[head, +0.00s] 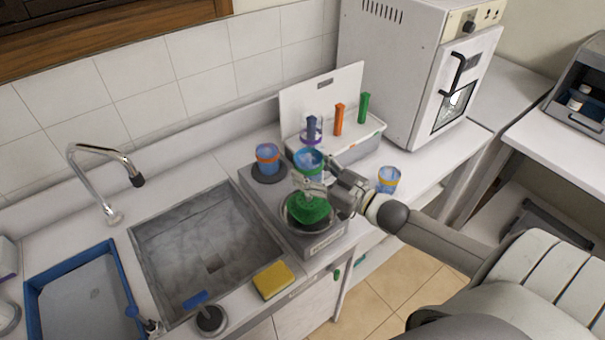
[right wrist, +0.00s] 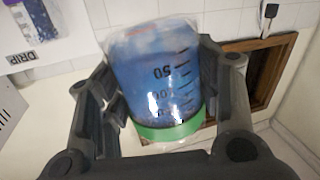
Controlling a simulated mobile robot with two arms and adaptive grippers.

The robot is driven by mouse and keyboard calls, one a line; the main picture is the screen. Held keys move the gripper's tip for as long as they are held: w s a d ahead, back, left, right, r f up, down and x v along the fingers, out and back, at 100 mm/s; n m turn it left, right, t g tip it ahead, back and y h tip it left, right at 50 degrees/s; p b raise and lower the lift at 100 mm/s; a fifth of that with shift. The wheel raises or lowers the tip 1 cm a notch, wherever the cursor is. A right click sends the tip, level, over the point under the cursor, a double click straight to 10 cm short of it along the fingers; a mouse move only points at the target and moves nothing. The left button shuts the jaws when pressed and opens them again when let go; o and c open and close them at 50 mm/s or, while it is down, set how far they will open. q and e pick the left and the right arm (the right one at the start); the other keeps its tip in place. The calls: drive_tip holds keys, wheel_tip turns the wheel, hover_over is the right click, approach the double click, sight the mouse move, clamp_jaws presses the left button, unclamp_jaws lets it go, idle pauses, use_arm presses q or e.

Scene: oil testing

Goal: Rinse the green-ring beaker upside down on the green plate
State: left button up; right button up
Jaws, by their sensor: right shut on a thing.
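My right gripper (head: 312,186) is shut on the green-ring beaker (head: 308,160), which looks blue inside. In the right wrist view the beaker (right wrist: 158,75) is between the fingers. Its green ring is at the lower end and its printed numbers are inverted, so it is upside down. The green plate (head: 308,210) sits in a dark round recess on the front part of a grey rinser unit (head: 322,245). The beaker is held above the plate, apart from it; part of the plate is behind the gripper. My left gripper is not in view.
An orange-ring beaker (head: 267,158) stands on the unit's rear station. A yellow-ring beaker (head: 388,179) is on the counter to the right. A rack (head: 350,148) stands behind. A sink (head: 180,245), sponge (head: 273,280) and blue-rimmed tray (head: 128,275) are left.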

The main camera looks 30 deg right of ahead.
drive_tip(key=n, duration=0.3)
drive_tip(key=shift+d, duration=0.3)
drive_tip(key=shift+n, duration=1.1)
drive_tip(key=n, duration=0.3)
drive_tip(key=shift+a+n, duration=0.2)
drive_tip(key=shift+n, duration=0.2)
drive_tip(key=n+b, duration=0.2)
drive_tip(key=n, duration=0.1)
drive_tip(key=n+b, duration=0.2)
drive_tip(key=n, duration=0.1)
drive_tip(key=n+b, duration=0.2)
drive_tip(key=shift+d+f+n, duration=0.1)
drive_tip(key=shift+f+n, duration=0.2)
drive_tip(key=shift+n, duration=0.1)
drive_tip(key=n+b, duration=0.6)
drive_tip(key=n, duration=0.3)
drive_tip(key=shift+r, duration=0.15)
drive_tip(key=shift+n+b, duration=0.5)
drive_tip(key=shift+n, duration=0.6)
drive_tip(key=shift+r+n+p, duration=0.4)
drive_tip(key=shift+n, duration=0.4)
drive_tip(key=n, duration=0.3)
drive_tip(key=shift+n, duration=0.6)
wheel_tip(320, 180, down, 6)
drive_tip(key=b, duration=0.4)
drive_tip(key=shift+f+b, duration=0.1)
drive_tip(key=shift+b, duration=0.25)
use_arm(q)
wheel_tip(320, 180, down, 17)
